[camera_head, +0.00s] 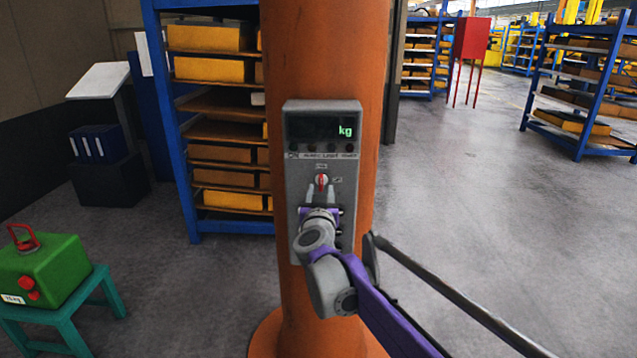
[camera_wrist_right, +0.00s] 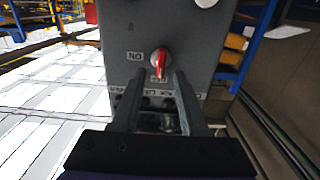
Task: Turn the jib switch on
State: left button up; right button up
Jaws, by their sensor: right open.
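The jib switch (camera_head: 322,181) is a small red and white rotary knob on a grey control box (camera_head: 293,222) fixed to an orange column. In the right wrist view the knob (camera_wrist_right: 160,63) shows its red pointer, with an "ON" label to its left. My right gripper (camera_head: 322,190) is in front of the box, just below the knob in the head view. In the right wrist view my right gripper (camera_wrist_right: 159,75) has its two fingers apart, one on either side of the knob's lower end. Whether they touch it I cannot tell. My left gripper is not in view.
The orange column (camera_head: 325,50) stands right behind the box. Blue shelving (camera_head: 165,120) with yellow blocks is behind. Open grey floor lies to the right.

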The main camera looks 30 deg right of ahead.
aim_at(321, 184)
jog(key=shift+p+x, duration=0.3)
jog(key=shift+x, duration=1.8)
grip_shut()
